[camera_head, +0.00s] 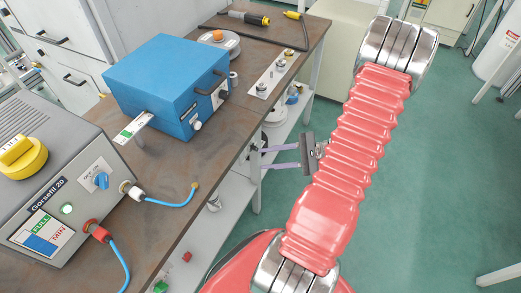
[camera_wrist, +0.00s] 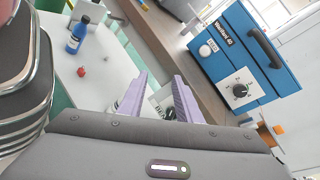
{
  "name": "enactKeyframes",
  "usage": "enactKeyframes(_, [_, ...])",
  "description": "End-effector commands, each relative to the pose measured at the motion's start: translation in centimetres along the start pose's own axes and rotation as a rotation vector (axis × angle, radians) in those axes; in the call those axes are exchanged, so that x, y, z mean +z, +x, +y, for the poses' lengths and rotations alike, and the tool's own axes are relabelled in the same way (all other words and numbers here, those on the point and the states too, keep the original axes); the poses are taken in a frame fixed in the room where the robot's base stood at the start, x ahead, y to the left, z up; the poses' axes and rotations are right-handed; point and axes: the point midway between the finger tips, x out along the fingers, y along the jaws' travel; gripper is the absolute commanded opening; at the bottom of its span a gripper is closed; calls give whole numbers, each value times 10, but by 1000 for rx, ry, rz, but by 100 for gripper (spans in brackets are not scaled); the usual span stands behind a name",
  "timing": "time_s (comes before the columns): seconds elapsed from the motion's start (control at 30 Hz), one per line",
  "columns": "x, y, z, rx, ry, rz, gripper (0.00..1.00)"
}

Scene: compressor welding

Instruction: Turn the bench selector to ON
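A grey unit marked Gorsefil 20 (camera_head: 60,183) stands on the bench (camera_head: 180,175) at the left of the head view. Its blue rotary selector (camera_head: 101,180) sits on a white plate with ON/OFF lettering; its exact setting is too small to read. A blue unit (camera_head: 168,85) stands farther back, with a black knob (camera_wrist: 240,91) on its front in the wrist view.
Blue cables (camera_head: 170,204) run from the grey unit's front across the bench. A metal plate with fittings (camera_head: 272,75) lies near the bench's right edge. A lower shelf (camera_head: 222,232) holds small items. Green floor (camera_head: 430,190) is open to the right.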

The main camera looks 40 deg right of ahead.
Motion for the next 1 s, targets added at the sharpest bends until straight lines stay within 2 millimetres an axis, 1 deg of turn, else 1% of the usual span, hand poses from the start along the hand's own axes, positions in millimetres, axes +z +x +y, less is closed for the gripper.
enactKeyframes(0.03, [-11,-8,4,-58,28,3,31])
enactKeyframes(0.2, [-43,-36,15,-249,99,20,31])
enactKeyframes(0.3, [-59,-51,23,-353,132,32,31])
enactKeyframes(0.4, [-72,-63,30,-432,155,43,31])
enactKeyframes(0.5, [-79,-70,34,-478,168,51,31])
enactKeyframes(0.6, [-81,-73,36,-496,171,54,31])
enactKeyframes(1.0, [-81,-70,34,-493,170,53,31])
